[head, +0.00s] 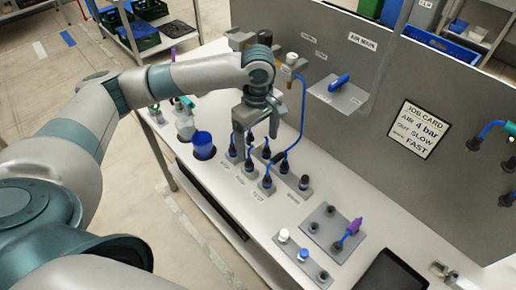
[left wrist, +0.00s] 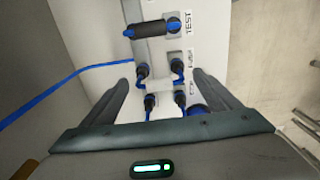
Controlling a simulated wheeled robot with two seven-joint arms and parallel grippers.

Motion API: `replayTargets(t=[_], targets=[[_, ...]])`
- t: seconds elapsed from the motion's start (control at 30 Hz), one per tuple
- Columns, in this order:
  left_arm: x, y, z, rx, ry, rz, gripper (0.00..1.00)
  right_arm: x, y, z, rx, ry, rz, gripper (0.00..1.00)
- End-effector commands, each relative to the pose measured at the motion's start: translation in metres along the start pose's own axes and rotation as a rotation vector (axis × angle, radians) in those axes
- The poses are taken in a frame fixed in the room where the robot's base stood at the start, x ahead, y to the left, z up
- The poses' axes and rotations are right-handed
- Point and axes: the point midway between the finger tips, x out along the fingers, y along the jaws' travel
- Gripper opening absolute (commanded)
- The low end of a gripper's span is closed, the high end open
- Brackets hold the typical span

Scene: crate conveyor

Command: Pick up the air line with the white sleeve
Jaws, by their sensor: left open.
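I cannot make out a white sleeve on any air line. Blue air lines (head: 302,100) run to black-sleeved plugs (head: 267,182) on grey port plates on the bench; one port is labelled TEST. A line with a purple sleeve (head: 352,228) stands on a separate plate at the front right. My left gripper (head: 255,122) is open above the rear plugs and hides part of them. In the left wrist view, its spread fingers (left wrist: 164,92) frame several black-sleeved plugs (left wrist: 150,102), with nothing visibly gripped. My right gripper is out of view.
White (head: 284,235) and blue-white (head: 303,255) knobs stand at the front. A grey panel with a job card (head: 419,129) rises behind. A dark tablet (head: 390,272) lies at the front right.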

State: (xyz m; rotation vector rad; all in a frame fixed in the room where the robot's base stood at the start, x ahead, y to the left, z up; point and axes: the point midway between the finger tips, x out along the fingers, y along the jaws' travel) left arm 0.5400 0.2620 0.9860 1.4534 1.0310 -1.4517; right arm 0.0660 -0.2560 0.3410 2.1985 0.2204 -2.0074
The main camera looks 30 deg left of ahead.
Motion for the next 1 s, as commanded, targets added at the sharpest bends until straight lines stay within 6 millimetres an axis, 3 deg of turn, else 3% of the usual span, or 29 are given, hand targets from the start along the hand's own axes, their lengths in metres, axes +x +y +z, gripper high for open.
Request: replayTargets(t=[0.37, 0.53, 0.57, 1.0], targets=[[-0.0001, 0.0000, -0.0001, 0.000, 0.000, 0.000, 0.83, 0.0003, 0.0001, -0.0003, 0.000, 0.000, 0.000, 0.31], [-0.0002, 0.0000, -0.0001, 0.000, 0.000, 0.000, 0.42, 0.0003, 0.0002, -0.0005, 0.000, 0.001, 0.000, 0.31], [-0.0002, 0.0000, -0.0001, 0.000, 0.000, 0.000, 0.41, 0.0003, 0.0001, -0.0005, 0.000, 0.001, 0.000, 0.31], [-0.0079, 0.0008, 0.0002, 0.000, -0.002, 0.002, 0.40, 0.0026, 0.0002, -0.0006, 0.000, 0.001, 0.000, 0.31]])
